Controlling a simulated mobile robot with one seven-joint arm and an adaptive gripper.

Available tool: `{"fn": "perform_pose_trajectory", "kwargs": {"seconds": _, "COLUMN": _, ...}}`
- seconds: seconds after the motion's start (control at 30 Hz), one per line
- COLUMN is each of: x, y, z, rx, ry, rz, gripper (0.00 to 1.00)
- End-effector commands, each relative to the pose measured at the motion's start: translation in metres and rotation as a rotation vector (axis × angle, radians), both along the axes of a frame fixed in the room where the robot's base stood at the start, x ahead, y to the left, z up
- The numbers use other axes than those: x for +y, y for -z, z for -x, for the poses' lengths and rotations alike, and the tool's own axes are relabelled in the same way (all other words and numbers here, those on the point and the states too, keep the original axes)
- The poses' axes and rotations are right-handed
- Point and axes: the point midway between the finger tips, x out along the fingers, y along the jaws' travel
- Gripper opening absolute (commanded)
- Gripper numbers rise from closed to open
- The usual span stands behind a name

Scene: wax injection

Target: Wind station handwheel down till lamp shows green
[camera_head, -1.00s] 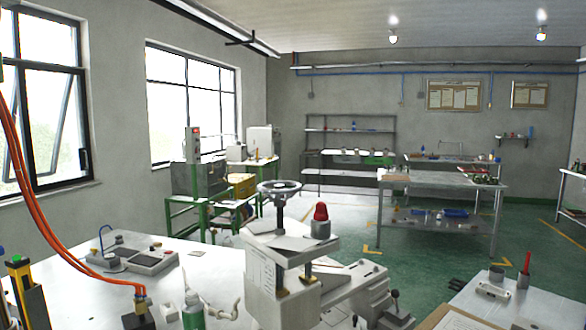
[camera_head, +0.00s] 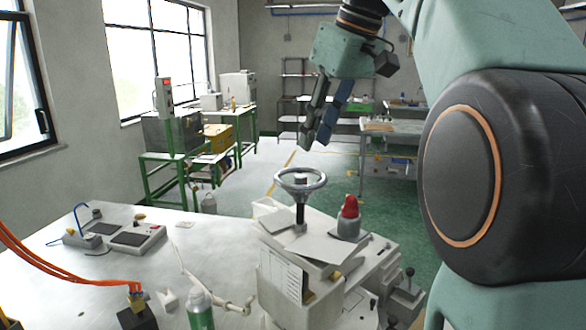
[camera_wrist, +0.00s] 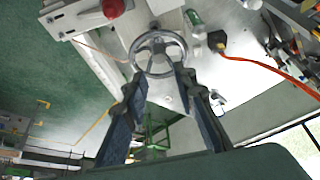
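The station handwheel (camera_head: 300,180) is a grey metal wheel on a dark upright post on the white station (camera_head: 287,280). It also shows in the wrist view (camera_wrist: 157,48), just beyond and between my fingertips. The lamp (camera_head: 350,206) is a red dome on a grey base, right of the handwheel; it shows at the top of the wrist view (camera_wrist: 113,8). No green shows on it. My gripper (camera_head: 316,143) points down, above and slightly right of the handwheel, apart from it. Its two fingers (camera_wrist: 160,80) are spread and empty.
A green-labelled bottle (camera_head: 200,310) and a black block with orange hoses (camera_head: 138,312) stand left of the station. A grey device (camera_head: 112,237) lies on the pale bench farther left. A lever (camera_head: 408,277) sticks up at the station's right.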

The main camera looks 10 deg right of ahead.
Motion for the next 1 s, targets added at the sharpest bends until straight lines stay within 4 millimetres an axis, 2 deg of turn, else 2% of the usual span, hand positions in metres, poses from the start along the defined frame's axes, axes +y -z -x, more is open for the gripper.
{"fn": "perform_pose_trajectory", "kwargs": {"seconds": 0.3, "x": 0.011, "y": 0.055, "z": -0.018, "rx": 0.002, "ry": 0.002, "rz": 0.002, "gripper": 0.26}}
{"fn": "perform_pose_trajectory", "kwargs": {"seconds": 0.5, "x": 0.017, "y": 0.081, "z": -0.027, "rx": 0.001, "ry": 0.004, "rz": 0.002, "gripper": 0.26}}
{"fn": "perform_pose_trajectory", "kwargs": {"seconds": 0.7, "x": 0.019, "y": 0.091, "z": -0.031, "rx": 0.000, "ry": 0.004, "rz": 0.002, "gripper": 0.26}}
{"fn": "perform_pose_trajectory", "kwargs": {"seconds": 0.93, "x": 0.019, "y": 0.092, "z": -0.032, "rx": -0.001, "ry": 0.005, "rz": 0.002, "gripper": 0.26}}
{"fn": "perform_pose_trajectory", "kwargs": {"seconds": 1.0, "x": 0.019, "y": 0.092, "z": -0.032, "rx": -0.001, "ry": 0.005, "rz": 0.002, "gripper": 0.20}}
